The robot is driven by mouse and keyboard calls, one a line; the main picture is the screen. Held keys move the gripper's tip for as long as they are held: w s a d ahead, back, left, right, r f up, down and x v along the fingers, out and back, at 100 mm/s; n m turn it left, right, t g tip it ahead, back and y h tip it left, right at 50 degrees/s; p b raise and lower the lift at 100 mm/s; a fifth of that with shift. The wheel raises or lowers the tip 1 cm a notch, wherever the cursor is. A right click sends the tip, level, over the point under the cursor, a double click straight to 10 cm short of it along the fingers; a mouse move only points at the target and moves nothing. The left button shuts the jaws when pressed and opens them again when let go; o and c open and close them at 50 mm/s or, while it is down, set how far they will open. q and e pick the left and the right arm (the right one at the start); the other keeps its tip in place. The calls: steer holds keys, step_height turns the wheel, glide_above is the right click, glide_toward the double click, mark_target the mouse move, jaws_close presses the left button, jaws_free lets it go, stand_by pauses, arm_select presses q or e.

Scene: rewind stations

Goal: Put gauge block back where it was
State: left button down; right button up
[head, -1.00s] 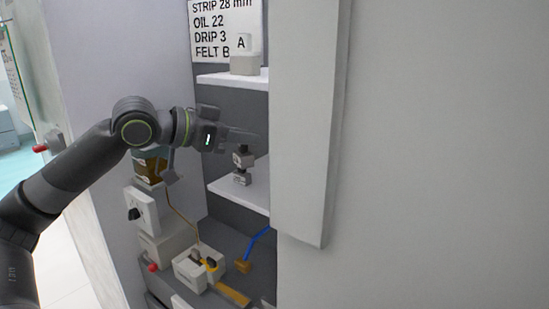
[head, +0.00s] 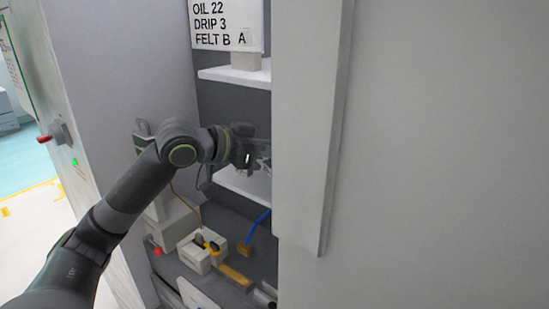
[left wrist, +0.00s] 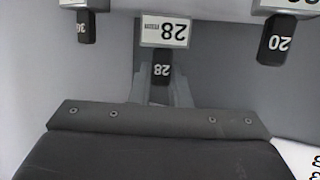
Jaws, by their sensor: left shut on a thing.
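The gauge block (left wrist: 162,69) is black and marked 28 in the left wrist view, with its lettering upside down. It is between the two fingers of my left gripper (left wrist: 162,92), which is shut on it. A white piece marked 28 mm (left wrist: 166,31) is right at the block's end; I cannot tell whether the block rests on it. In the head view my left gripper (head: 264,160) is at the lower shelf (head: 243,186), partly behind the pale panel edge. The block cannot be made out there. My right gripper is not in view.
In the left wrist view, a block marked 20 (left wrist: 276,40) and another dark block (left wrist: 86,27) stand at either side. In the head view, a sign (head: 226,24) and an upper shelf (head: 234,74) are above, and a pale panel (head: 312,120) closes off the right.

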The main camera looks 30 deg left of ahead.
mark_target(270, 162)
arm_select(q)
step_height(270, 162, down, 2)
steer(key=shift+w+d+f+p, duration=0.1)
steer(key=shift+d+p, duration=0.05)
steer(key=shift+p, duration=0.25)
steer(key=shift+d+f+p, duration=0.1)
steer(key=shift+f+p, duration=0.05)
steer(key=shift+p, duration=0.25)
steer(key=shift+f, duration=0.25)
steer(key=shift+f, duration=0.1)
steer(key=c, duration=1.4)
jaws_free()
steer(key=shift+o, duration=0.2)
